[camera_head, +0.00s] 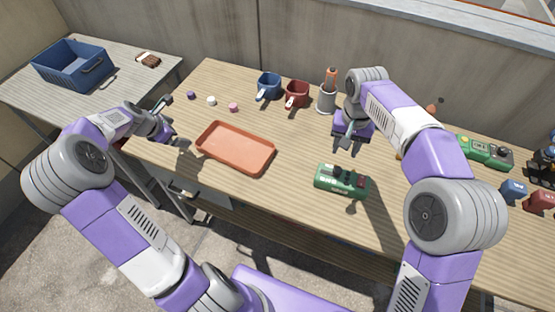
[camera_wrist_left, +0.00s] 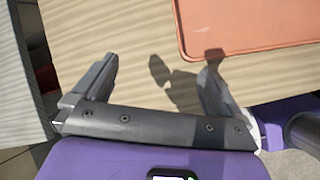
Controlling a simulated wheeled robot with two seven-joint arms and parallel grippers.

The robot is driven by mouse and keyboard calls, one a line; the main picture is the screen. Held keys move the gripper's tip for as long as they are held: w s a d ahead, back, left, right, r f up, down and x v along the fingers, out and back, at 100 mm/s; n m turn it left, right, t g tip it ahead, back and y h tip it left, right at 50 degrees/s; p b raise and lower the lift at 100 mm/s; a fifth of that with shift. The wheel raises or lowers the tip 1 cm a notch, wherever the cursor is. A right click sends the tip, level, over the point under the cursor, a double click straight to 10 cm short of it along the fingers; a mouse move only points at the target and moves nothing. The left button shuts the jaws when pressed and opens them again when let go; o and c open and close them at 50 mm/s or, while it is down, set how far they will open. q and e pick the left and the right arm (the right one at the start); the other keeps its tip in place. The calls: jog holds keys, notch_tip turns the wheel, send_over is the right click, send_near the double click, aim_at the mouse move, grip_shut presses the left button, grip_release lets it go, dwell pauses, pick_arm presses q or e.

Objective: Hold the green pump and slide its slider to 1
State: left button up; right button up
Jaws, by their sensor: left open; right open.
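A green box-shaped device (camera_head: 342,188) with dark parts on top lies near the front edge of the table, right of centre. A second green device (camera_head: 484,152) with dark parts on top stands further right. I cannot tell for certain which is the pump, and the slider positions are too small to read. My right gripper (camera_head: 346,141) is open and empty above the table, behind the nearer green device and apart from it. My left gripper (camera_head: 168,118) is open and empty at the table's left end; its spread fingers also show in the left wrist view (camera_wrist_left: 160,66).
An orange tray (camera_head: 204,151) lies between my left gripper and the nearer green device. A blue crate (camera_head: 70,72) is on the left side table. Blue and red items crowd the right end.

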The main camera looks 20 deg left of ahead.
pick_arm(q)
jog(key=w+d+m+h, duration=0.2)
jog(key=w+d+m, duration=0.15)
jog(key=d, duration=0.35)
jog(key=w+d+m+h, duration=0.2)
jog(key=w+d+m, duration=0.15)
jog(key=d, duration=0.45)
jog(key=m+g+h, duration=0.6)
jog(key=m+h, duration=0.1)
jog(key=h, duration=0.1)
send_near(323, 172)
jog(key=shift+w+d+f, duration=0.2)
jog(key=shift+d+f, duration=0.15)
jog(key=shift+f, duration=0.1)
jog(key=shift+w+d+f, duration=0.2)
jog(key=shift+d+f, duration=0.15)
jog(key=shift+f, duration=0.1)
jog(key=shift+s+d+f+n+h, duration=0.3)
jog(key=shift+f+n+h, duration=0.15)
jog(key=shift+n, duration=0.55)
jog(key=shift+d+f, duration=0.1)
jog(key=shift+d, duration=0.2)
jog(key=shift+x, duration=3.4)
